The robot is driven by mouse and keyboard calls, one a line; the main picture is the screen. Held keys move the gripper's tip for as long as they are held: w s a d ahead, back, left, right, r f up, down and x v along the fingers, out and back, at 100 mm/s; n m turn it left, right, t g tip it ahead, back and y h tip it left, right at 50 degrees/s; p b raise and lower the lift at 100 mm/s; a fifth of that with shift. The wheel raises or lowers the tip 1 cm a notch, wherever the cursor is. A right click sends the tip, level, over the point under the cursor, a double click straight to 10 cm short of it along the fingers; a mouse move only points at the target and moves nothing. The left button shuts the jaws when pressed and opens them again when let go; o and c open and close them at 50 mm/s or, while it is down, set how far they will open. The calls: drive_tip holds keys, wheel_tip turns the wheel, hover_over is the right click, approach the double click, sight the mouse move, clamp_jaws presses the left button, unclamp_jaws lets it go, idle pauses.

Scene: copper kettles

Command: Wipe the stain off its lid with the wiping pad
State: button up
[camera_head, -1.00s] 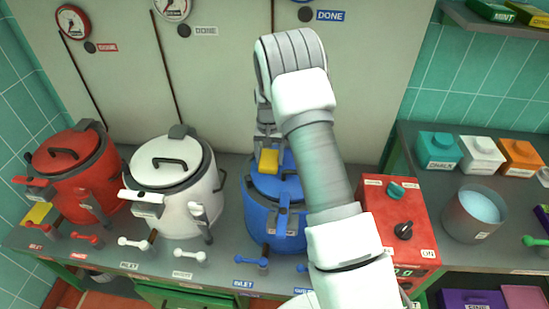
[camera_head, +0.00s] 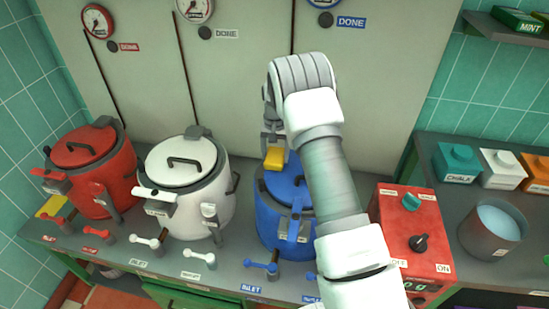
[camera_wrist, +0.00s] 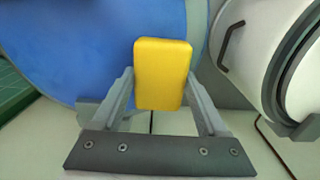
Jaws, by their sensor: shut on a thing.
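My gripper (camera_head: 273,146) is shut on a yellow wiping pad (camera_head: 274,158). The pad (camera_wrist: 162,74) also shows between the two fingers in the wrist view. The pad is at the back left edge of the blue kettle (camera_head: 275,222), over or against its lid (camera_head: 284,185); I cannot tell whether it touches. My arm hides the right part of the blue kettle. In the wrist view the blue surface (camera_wrist: 80,50) lies behind the pad. I see no stain on the visible part of the lid.
A white kettle (camera_head: 192,205) stands left of the blue one, and a red kettle (camera_head: 98,175) further left. Handled valves line the front. A red control box (camera_head: 415,235) is at the right. A yellow patch (camera_head: 52,207) lies by the red kettle.

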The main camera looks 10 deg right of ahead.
drive_tip(key=shift+s+d, duration=0.35)
drive_tip(key=shift+d, duration=0.5)
drive_tip(key=shift+s+d, duration=0.3)
drive_tip(key=shift+d, duration=0.5)
drive_tip(key=shift+s+d+b, duration=0.3)
drive_tip(key=shift+s+d, duration=0.15)
drive_tip(key=shift+d, duration=0.6)
drive_tip(key=shift+s+d+b, duration=0.3)
drive_tip(key=shift+s+d, duration=0.1)
drive_tip(key=shift+d, duration=0.6)
drive_tip(key=shift+s+d+b, duration=0.3)
drive_tip(key=shift+s+d, duration=0.15)
drive_tip(key=shift+d, duration=0.6)
drive_tip(key=shift+w+a, duration=0.45)
drive_tip(key=shift+a, duration=0.65)
drive_tip(key=shift+w+a, duration=0.45)
drive_tip(key=shift+a, duration=0.6)
drive_tip(key=shift+w+a, duration=0.45)
drive_tip(key=shift+a, duration=0.65)
drive_tip(key=shift+w+a+f, duration=0.1)
drive_tip(key=shift+w+a, duration=0.2)
drive_tip(key=shift+a, duration=0.5)
drive_tip(key=shift+w+a+f, duration=0.1)
drive_tip(key=shift+w+a, duration=0.15)
drive_tip(key=shift+a, duration=0.5)
drive_tip(key=shift+r, duration=0.1)
drive_tip(key=shift+d+r+p, duration=0.1)
drive_tip(key=shift+r+p, duration=1.35)
drive_tip(key=shift+r, duration=1.55)
